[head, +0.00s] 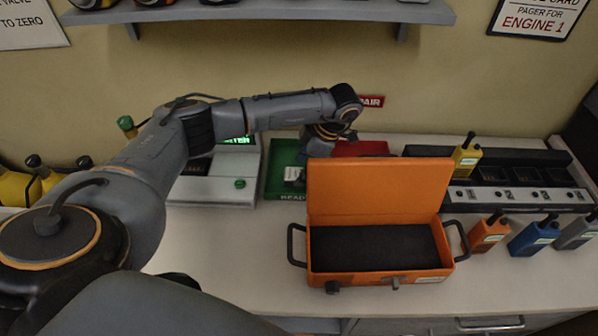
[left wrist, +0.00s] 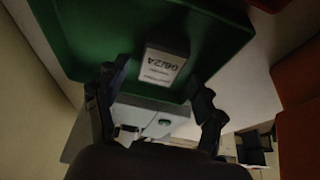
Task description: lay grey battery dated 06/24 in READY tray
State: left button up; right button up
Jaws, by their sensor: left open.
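The grey battery (left wrist: 165,65) has a white label reading 06/24, upside down in the left wrist view. It rests in the green READY tray (left wrist: 95,30). In the head view the battery (head: 292,174) shows partly, in the READY tray (head: 274,188) left of the orange case's lid. My left gripper (left wrist: 161,84) is open, with its fingertips on either side of the battery's near end; I cannot tell whether they touch it. In the head view my left gripper (head: 318,142) is over the tray, its lower part partly hidden by the lid. My right gripper is not in view.
An open orange case (head: 378,190) stands in front of the trays, its lid raised. A red tray (head: 361,149) is partly hidden behind it. A grey device (head: 215,190) stands left. A charger bank (head: 520,196) and several radios are right. A shelf (head: 280,10) hangs above.

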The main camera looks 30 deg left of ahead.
pick_arm(q)
jog(key=b+v, duration=0.2)
jog(key=v, duration=0.8)
jog(key=shift+d, duration=0.1)
